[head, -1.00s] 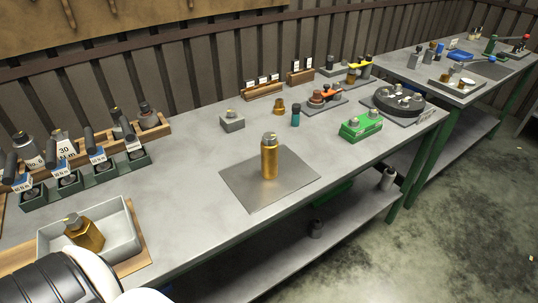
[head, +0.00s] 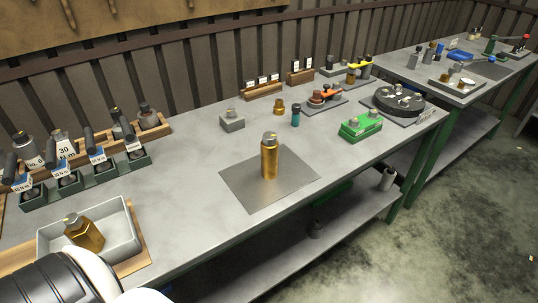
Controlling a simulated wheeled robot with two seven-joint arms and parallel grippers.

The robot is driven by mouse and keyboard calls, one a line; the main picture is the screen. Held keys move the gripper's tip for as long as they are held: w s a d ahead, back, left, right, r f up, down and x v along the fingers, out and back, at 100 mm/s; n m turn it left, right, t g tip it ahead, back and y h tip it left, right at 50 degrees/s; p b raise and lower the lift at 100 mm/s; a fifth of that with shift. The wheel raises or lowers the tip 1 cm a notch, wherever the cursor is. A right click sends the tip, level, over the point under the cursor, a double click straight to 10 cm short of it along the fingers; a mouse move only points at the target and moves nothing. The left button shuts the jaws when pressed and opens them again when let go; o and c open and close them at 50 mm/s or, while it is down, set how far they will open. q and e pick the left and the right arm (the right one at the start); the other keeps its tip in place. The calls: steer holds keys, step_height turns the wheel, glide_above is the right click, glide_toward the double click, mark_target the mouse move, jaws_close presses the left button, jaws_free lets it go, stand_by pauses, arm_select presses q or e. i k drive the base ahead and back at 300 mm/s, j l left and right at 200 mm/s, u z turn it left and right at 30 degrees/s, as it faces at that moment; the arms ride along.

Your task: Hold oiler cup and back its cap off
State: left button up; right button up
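A brass cylinder with a grey cap (head: 269,157), which looks like the oiler cup, stands upright on a square grey metal plate (head: 243,194) in the middle of the bench. A second brass body with a grey top (head: 84,233) lies tilted in a light grey tray (head: 121,217) at the front left. A small brass piece (head: 279,107) stands further back on the bench. Part of my own arm, white and black, shows at the lower left corner. Neither gripper is in view, and nothing touches the cup.
Green holders with dark-handled tools (head: 88,178) line the left back. A grey block (head: 232,121), a teal bottle (head: 296,115), a green fixture (head: 361,126) and a round dark fixture (head: 398,100) stand around the plate. Bench space around the plate is clear.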

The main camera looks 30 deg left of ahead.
mark_target(269, 139)
steer(key=i+l+u, duration=0.15)
steer(key=i+u, duration=0.15)
steer(key=i, duration=0.15)
steer(key=i+l+u, duration=0.3)
steer(key=i+j, duration=0.05)
steer(key=i, duration=0.05)
